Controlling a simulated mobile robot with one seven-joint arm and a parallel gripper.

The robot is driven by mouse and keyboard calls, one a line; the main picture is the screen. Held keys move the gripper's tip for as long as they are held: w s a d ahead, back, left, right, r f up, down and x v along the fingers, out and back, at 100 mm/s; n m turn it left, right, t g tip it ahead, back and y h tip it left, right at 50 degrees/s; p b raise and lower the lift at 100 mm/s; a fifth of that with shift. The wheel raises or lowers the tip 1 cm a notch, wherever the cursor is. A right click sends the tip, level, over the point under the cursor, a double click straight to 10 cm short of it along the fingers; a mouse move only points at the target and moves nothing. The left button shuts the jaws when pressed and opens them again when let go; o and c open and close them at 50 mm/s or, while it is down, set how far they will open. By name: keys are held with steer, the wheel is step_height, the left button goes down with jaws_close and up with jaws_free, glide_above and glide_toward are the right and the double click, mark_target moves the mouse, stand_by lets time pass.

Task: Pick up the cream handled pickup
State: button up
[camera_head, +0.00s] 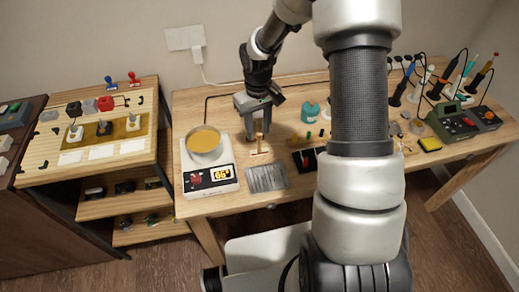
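A cream piece with an upright tan handle (259,147) stands on the wooden workbench, right of the scale; it looks like the cream handled pickup. My gripper (258,132) points down right over it. Its two dark fingers appear apart, one on each side of the handle's top. I see no clear contact between fingers and handle. Three other small handled pieces stand on the tan mat (118,144) of the left rack: one pale (75,132), one dark (103,128) and one pale (132,122). The fingertips are small and partly hard to make out.
A scale (222,180) with a metal pot (204,142) stands left of my gripper. A grey ridged plate (266,178) lies in front. A teal jar (310,112) is to the right. Soldering tools (462,122) crowd the right end. My arm hides the bench's middle.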

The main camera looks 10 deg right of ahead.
mark_target(259, 150)
steer(key=shift+d+f, duration=0.15)
steer(key=shift+f, duration=3.4)
steer(key=shift+c, duration=0.4)
jaws_close()
